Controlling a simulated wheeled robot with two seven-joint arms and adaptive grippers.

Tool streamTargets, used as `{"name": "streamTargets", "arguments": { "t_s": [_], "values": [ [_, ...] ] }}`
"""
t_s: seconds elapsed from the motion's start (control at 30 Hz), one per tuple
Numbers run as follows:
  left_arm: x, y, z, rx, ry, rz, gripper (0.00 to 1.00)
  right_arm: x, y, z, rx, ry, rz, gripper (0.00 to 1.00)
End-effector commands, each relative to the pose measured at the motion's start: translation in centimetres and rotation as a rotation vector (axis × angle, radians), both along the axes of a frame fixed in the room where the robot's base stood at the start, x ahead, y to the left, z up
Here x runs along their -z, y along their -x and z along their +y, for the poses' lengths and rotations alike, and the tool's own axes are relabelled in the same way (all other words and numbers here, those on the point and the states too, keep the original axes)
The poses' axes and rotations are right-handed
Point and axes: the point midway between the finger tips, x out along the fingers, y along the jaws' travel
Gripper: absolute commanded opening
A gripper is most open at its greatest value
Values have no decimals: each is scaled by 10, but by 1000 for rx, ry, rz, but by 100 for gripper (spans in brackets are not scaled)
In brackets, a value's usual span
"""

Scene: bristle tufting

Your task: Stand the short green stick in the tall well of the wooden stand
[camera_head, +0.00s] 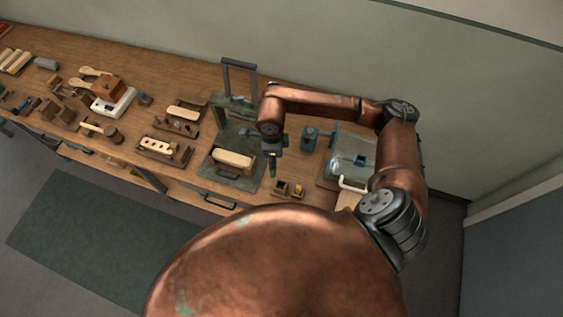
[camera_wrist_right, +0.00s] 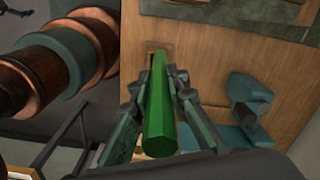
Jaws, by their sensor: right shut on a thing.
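The short green stick (camera_wrist_right: 160,112) is a faceted bright green rod. My right gripper (camera_wrist_right: 158,88) is shut around it, with a finger on each side. The stick's far end overlaps a small square wooden piece (camera_wrist_right: 151,45) with a dark opening, likely part of the wooden stand; whether the end is above or inside it I cannot tell. In the head view my right gripper (camera_head: 271,160) points down, with the stick (camera_head: 272,172) small beneath it. The small wooden stand (camera_head: 281,187) sits just below and right of it in the picture. My left gripper is not in view.
A dark green machine plate (camera_head: 221,188) with a pale wooden block (camera_head: 233,159) lies left of the gripper. A teal device (camera_head: 309,138) and a clear box (camera_head: 350,150) stand to the right. Several tools and wooden trays fill the bench (camera_head: 180,75) further left.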

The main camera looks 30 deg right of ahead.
Motion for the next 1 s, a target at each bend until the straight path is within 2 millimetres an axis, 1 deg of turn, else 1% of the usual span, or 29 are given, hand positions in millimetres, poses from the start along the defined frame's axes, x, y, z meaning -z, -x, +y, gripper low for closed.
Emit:
{"name": "streamTargets", "arguments": {
  "t_s": [0.03,0.3,0.4,0.5,0.6,0.7,0.87,1.0],
  "values": [
    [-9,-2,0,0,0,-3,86,-2,3,-1,127,-3,5,0],
    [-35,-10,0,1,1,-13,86,4,13,-9,855,-8,16,0],
    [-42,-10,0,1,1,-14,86,6,17,-12,1098,-7,18,0],
    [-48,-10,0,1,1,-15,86,8,21,-15,1298,-4,20,0],
    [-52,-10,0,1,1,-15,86,10,23,-17,1443,-3,19,0],
    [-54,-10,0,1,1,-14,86,12,24,-18,1528,-3,20,0],
    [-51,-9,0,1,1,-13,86,16,25,-19,1570,-3,19,0],
    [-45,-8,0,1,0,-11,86,25,25,-19,1569,-3,19,0]
  ]
}}
